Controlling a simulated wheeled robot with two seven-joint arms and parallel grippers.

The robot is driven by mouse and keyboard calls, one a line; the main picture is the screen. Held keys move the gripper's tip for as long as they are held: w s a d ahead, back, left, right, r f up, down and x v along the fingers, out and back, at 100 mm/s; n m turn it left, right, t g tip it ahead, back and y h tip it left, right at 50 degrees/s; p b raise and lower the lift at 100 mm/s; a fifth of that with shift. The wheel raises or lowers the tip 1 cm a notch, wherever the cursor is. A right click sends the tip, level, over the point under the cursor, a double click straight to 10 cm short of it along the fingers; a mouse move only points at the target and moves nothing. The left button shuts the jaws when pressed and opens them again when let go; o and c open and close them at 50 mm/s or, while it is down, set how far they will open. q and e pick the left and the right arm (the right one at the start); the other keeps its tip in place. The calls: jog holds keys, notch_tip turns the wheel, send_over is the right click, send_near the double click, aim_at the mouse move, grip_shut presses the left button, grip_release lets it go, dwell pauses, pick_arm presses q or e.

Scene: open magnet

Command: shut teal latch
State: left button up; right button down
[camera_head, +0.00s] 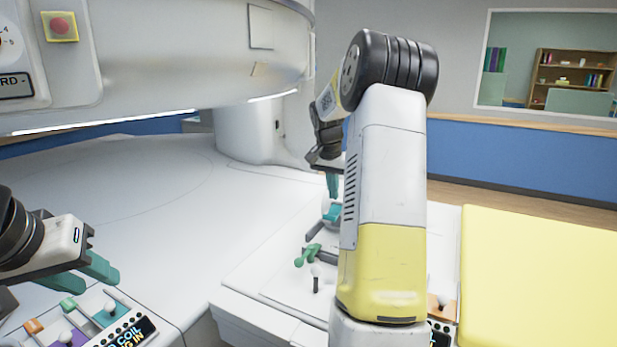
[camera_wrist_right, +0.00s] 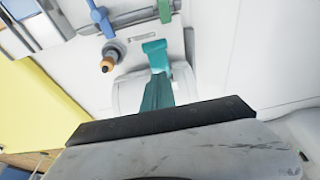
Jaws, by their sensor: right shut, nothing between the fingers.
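The teal latch (camera_head: 332,212) is a small piece on the white panel, just below the right gripper in the head view. In the right wrist view the teal latch (camera_wrist_right: 154,48) shows a flat top and a short stem, directly beyond the fingertips. My right gripper (camera_head: 333,190) points down with its teal fingers together and empty. Its fingers (camera_wrist_right: 157,85) overlap the latch's base in the wrist view, and I cannot tell whether they touch it. My left gripper (camera_head: 108,275) is at the left edge, above a small panel, with teal fingers; its gap is unclear.
A green handle (camera_head: 308,255) and a white-topped knob (camera_head: 316,272) stand nearer on the panel. A blue lever (camera_wrist_right: 101,18) and an orange-tipped knob (camera_wrist_right: 108,65) lie close to the latch. A yellow pad (camera_head: 540,275) is at right; the magnet housing (camera_head: 190,60) overhangs the left.

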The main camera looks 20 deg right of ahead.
aim_at(329, 217)
jog(key=shift+s+a+f, duration=0.2)
jog(key=shift+a+f, duration=0.05)
jog(key=shift+f, duration=0.4)
jog(key=shift+s+a+f, duration=0.25)
jog(key=shift+f, duration=0.4)
jog(key=shift+s+a+f, duration=0.2)
jog(key=shift+a+f, duration=0.05)
jog(key=shift+f, duration=0.4)
jog(key=shift+s+a+f+t+h, duration=0.15)
jog(key=shift+f+t+h, duration=0.15)
jog(key=shift+h, duration=0.2)
jog(key=shift+a+f+t+h, duration=0.25)
jog(key=shift+f+t+h, duration=0.25)
jog(key=shift+t+h, duration=0.1)
jog(key=shift+d+f, duration=0.1)
jog(key=shift+f, duration=1.1)
jog(key=shift+d+f, duration=0.15)
jog(key=shift+f, duration=0.4)
jog(key=shift+d+f, duration=0.15)
jog(key=shift+f, duration=0.4)
jog(key=shift+r, duration=0.85)
